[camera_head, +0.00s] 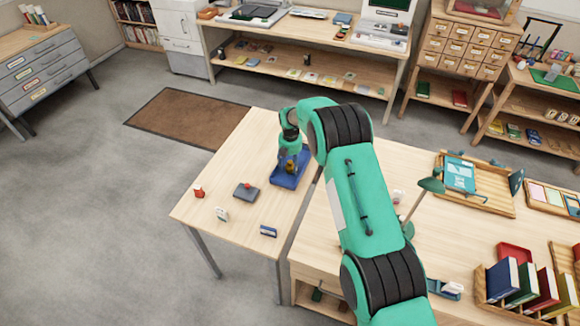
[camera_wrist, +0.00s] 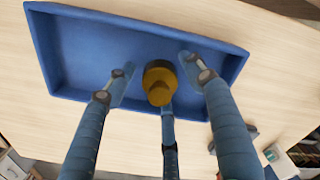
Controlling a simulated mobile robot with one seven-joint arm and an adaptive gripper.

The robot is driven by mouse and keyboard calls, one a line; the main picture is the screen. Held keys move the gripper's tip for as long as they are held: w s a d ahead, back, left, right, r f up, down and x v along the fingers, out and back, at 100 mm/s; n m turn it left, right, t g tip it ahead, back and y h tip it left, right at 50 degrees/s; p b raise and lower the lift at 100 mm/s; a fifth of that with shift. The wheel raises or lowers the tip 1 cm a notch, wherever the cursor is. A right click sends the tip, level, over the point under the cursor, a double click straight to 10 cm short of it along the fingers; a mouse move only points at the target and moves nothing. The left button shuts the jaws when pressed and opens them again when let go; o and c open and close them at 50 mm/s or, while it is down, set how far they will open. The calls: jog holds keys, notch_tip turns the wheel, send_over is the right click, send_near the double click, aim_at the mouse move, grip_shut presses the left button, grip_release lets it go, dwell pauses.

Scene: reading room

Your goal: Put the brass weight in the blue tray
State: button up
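The blue tray (camera_head: 303,164) lies at the back right of the near light-wood table and fills much of the wrist view (camera_wrist: 85,55). The brass weight (camera_head: 290,167) is inside the tray's outline, and in the wrist view it (camera_wrist: 158,82) is between my fingers, over the tray floor. My gripper (camera_head: 289,150) points down over the tray. In the wrist view my gripper's fingers (camera_wrist: 156,74) are spread, with blue tray floor visible between the side fingers and the weight. The lower finger overlaps the weight's edge in the picture; I cannot tell if it touches.
A green lamp (camera_head: 431,185) stands on the right table.

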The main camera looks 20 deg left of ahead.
aim_at(290, 162)
jog(key=shift+r, duration=0.1)
notch_tip(290, 162, up, 12)
jog(key=shift+r, duration=0.1)
dwell(0.8)
dwell(0.6)
jog(key=shift+d, duration=0.1)
